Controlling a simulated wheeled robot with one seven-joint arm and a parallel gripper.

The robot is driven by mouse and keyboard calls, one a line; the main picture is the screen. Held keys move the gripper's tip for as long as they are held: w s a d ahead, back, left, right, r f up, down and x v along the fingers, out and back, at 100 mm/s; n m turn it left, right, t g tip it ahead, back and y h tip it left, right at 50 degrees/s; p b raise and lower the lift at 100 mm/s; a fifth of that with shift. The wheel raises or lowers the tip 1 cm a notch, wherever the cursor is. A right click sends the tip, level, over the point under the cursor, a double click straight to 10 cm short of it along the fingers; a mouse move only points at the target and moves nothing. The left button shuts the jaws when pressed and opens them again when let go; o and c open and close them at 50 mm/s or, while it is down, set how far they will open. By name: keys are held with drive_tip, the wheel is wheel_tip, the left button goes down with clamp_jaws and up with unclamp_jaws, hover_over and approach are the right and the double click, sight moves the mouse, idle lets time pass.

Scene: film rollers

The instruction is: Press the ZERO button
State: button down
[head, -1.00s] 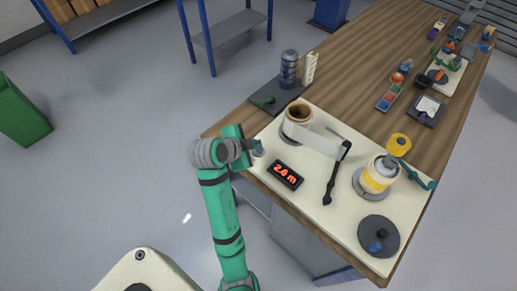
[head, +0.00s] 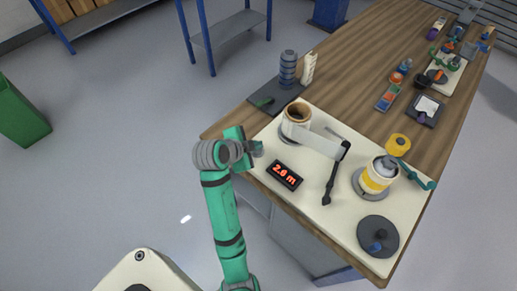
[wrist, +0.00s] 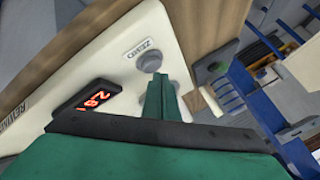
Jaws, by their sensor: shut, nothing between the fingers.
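The ZERO button (wrist: 149,62), a round grey cap beside a label reading ZERO (wrist: 138,48), is on the cream machine panel (wrist: 115,62) in the wrist view. My gripper (wrist: 157,82) has its green fingers shut and empty. Its tips look very close to the button, slightly below it in the picture; I cannot tell whether they touch. In the head view my gripper (head: 258,148) is at the panel's left edge and the button is hidden or too small to make out. The black display (head: 285,175) shows red digits that read about 2.6 m.
A cream roller (head: 297,113) with a wide strip stands on the panel, with a black lever (head: 331,180) beside it. A yellow roll (head: 379,176) and a dark disc (head: 378,236) are further right. A dark stand (head: 272,97) lies behind.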

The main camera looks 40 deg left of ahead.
drive_tip(key=shift+f, duration=0.1)
drive_tip(key=shift+s+a+f, duration=0.1)
drive_tip(key=shift+s+a, duration=0.05)
drive_tip(key=shift+s, duration=0.05)
drive_tip(key=shift+f, duration=0.25)
idle(0.4)
drive_tip(key=shift+w+r, duration=0.1)
drive_tip(key=shift+w, duration=0.05)
drive_tip(key=shift+r, duration=0.8)
drive_tip(key=shift+s, duration=0.2)
